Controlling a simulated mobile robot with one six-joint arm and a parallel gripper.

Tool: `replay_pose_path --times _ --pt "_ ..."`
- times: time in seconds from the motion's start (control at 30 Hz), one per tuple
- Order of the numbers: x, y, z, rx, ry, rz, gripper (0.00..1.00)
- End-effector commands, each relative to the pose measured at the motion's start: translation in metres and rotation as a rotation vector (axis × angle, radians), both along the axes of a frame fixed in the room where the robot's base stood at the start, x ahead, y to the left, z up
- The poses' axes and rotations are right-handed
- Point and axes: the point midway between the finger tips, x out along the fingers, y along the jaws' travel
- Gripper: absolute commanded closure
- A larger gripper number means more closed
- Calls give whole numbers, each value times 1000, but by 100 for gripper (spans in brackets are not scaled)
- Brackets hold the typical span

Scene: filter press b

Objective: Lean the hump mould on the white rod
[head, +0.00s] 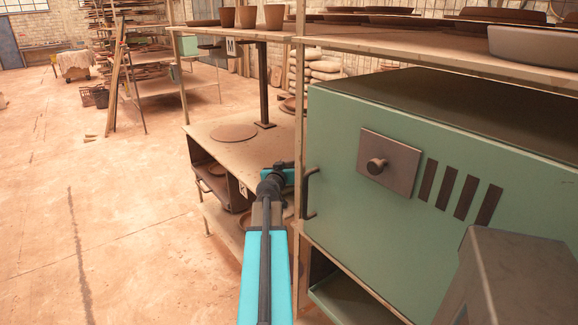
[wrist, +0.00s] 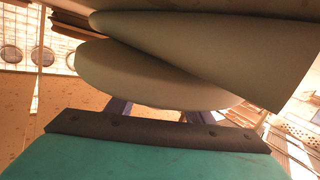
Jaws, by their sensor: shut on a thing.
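In the wrist view my gripper (wrist: 155,112) shows as two dark fingertips beyond a black bar. It is shut on a smooth grey-beige rounded piece, which I take to be the hump mould (wrist: 130,80). A second grey-beige form (wrist: 215,50) with a rounded end lies right above it in the picture; I cannot tell whether it is part of the same piece. I cannot make out the white rod in either view.
The green cabinet (head: 400,200) with a dark handle (head: 310,193) stands close right of my arm. A wooden shelf post (head: 299,130) rises beside it. Beyond, a bench (head: 200,130) holds a brown disc (head: 234,133) and a dark upright stand (head: 263,90). Floor at left is clear.

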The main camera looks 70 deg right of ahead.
Motion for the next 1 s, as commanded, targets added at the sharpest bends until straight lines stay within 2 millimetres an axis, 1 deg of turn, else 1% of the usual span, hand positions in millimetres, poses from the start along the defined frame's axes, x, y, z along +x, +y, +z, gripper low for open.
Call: replay_pose_path --times 0.03,0.3,0.33,0.43,0.8,1.0 --pt "-2 2 -9 10 -2 -4 100" --pt "-2 2 -9 10 -2 -6 100" --pt "-2 2 -9 11 -2 -7 48" --pt "-3 2 -9 11 -2 -7 31" --pt "-3 3 -11 14 -3 -8 31" --pt "-4 11 -10 13 -3 -7 31"
